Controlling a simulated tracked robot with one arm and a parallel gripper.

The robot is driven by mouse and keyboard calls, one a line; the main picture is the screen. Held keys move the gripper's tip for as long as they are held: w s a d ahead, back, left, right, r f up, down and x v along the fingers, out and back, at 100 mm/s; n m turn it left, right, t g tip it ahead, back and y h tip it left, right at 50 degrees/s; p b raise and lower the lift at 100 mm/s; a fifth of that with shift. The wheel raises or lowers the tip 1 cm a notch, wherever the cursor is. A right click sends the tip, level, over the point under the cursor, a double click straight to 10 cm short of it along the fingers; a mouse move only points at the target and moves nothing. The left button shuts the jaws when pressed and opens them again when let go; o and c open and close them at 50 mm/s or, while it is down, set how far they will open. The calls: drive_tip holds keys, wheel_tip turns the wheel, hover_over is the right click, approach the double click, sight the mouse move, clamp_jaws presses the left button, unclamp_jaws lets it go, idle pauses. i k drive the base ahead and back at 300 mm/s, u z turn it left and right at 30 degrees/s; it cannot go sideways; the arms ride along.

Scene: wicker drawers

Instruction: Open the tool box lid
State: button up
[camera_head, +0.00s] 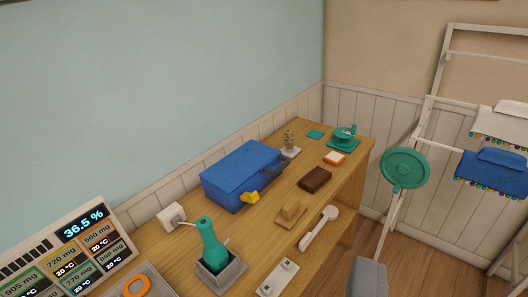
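The tool box (236,178) is a blue box on the wooden table, near the wall in the middle of the view. Its lid (240,165) looks shut, lying flat on top. A yellow latch (249,197) sticks out from its front side near the close end. A dark grey piece (279,164) shows at the far end of that side; I cannot tell if it is a second latch. My gripper is not in view, so its distance to the box cannot be seen.
The table (262,243) also holds a teal bottle (211,243) in a grey holder, a dark brown block (315,180), a white handset-like item (319,228) and a display panel (78,250). A teal disc (405,167) on a stand and a white rack (433,80) stand to the right.

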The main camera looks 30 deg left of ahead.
sight(232, 170)
drive_tip(key=u, duration=0.25)
drive_tip(key=i, duration=1.4)
drive_tip(key=u, duration=0.35)
